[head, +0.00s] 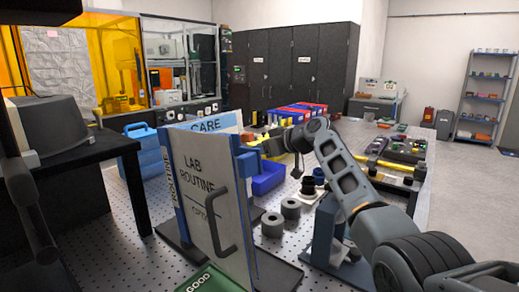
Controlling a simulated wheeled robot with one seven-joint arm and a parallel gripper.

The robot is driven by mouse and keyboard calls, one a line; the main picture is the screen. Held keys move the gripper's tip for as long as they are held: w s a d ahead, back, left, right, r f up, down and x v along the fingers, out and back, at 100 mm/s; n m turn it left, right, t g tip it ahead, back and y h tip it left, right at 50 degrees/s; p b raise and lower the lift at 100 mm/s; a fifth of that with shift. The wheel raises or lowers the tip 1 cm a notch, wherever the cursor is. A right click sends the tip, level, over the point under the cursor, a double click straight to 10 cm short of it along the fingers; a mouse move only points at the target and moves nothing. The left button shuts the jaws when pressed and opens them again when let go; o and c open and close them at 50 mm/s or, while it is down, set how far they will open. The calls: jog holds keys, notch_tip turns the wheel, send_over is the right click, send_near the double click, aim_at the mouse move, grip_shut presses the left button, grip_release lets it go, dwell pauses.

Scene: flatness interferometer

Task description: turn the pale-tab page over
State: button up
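A standing flip board (197,172) with large pages is at the center left, in front of me. Its front page is pale, reads "LAB ROUTINE" and has a dark bar handle (221,226) near its lower right. A blue-edged page marked "CARE" (222,121) shows behind it, partly hidden. A blue upright (243,172) stands at the front page's right edge. I cannot make out which page has the pale tab. My gripper (284,150) is right of the board, past the blue upright, apart from the front page. Its fingers are too small and dark to read.
The perforated metal table holds grey cylinders (271,224), a blue bin (268,179) and a blue stand (323,232) near my arm. A green "GOOD" mat (210,279) lies at the front. A black bench (91,151) stands left. The floor at right is clear.

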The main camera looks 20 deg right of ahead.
grip_shut()
dwell(0.3)
dwell(0.3)
